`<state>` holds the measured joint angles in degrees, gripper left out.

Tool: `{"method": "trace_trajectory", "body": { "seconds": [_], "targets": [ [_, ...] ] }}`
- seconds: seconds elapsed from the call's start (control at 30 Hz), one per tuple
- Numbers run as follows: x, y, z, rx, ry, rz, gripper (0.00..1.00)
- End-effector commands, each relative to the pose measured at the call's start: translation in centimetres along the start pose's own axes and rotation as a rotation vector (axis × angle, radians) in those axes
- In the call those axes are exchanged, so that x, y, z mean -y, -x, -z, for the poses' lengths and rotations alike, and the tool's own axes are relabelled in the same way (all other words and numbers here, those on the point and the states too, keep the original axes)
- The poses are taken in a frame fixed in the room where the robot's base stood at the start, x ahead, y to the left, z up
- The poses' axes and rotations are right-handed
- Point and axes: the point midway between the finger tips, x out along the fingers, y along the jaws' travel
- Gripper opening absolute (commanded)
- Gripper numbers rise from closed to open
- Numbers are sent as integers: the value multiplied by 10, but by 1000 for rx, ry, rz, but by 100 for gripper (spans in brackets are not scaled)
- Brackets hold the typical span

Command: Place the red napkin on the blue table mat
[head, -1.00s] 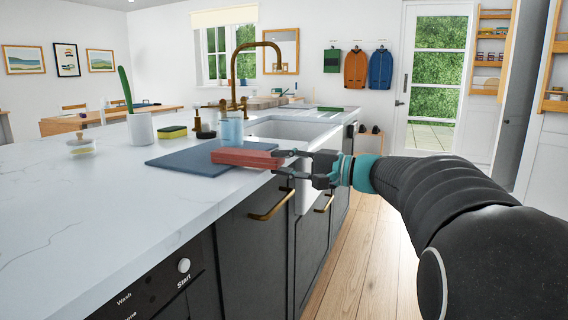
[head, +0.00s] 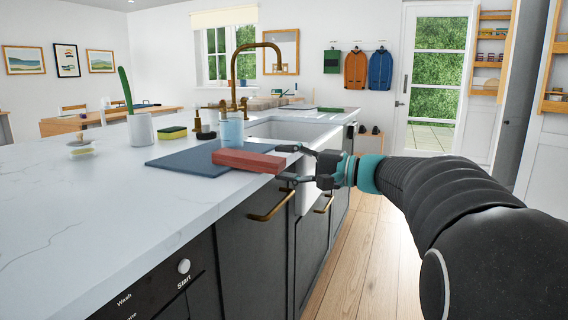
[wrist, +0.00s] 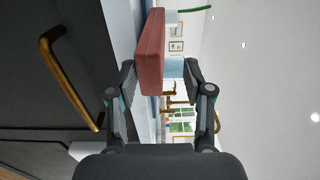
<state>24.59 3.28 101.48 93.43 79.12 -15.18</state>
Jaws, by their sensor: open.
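The red napkin (head: 249,161) is a flat, block-like folded piece. It rests on the right part of the blue table mat (head: 192,160), with its right end reaching toward the counter edge. My gripper (head: 289,163) is open just to the right of the napkin, beyond the counter edge, with its fingers apart and clear of it. In the wrist view the napkin (wrist: 151,52) stands ahead of the open fingers, nearer the left one. Part of the mat is hidden beneath the napkin.
A light blue cup (head: 231,132) stands right behind the napkin. A yellow-green sponge (head: 172,132) and a white pot (head: 141,130) are behind the mat. The sink (head: 290,130) lies beyond. Brass handles (head: 270,205) stick out from the dark cabinets below.

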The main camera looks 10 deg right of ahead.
Motion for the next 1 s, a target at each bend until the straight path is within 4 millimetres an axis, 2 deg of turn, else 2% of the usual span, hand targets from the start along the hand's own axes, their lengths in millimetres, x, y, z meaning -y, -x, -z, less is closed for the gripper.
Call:
{"method": "trace_trajectory", "body": {
  "seconds": [0.3,0.5,0.73,1.0],
  "targets": [
    [-2,66,1,-6,-1,0,51],
    [-2,96,1,-3,0,0,51],
    [-1,111,0,-1,0,0,51],
    [-4,108,-5,5,-2,-15,51]
  ]
}}
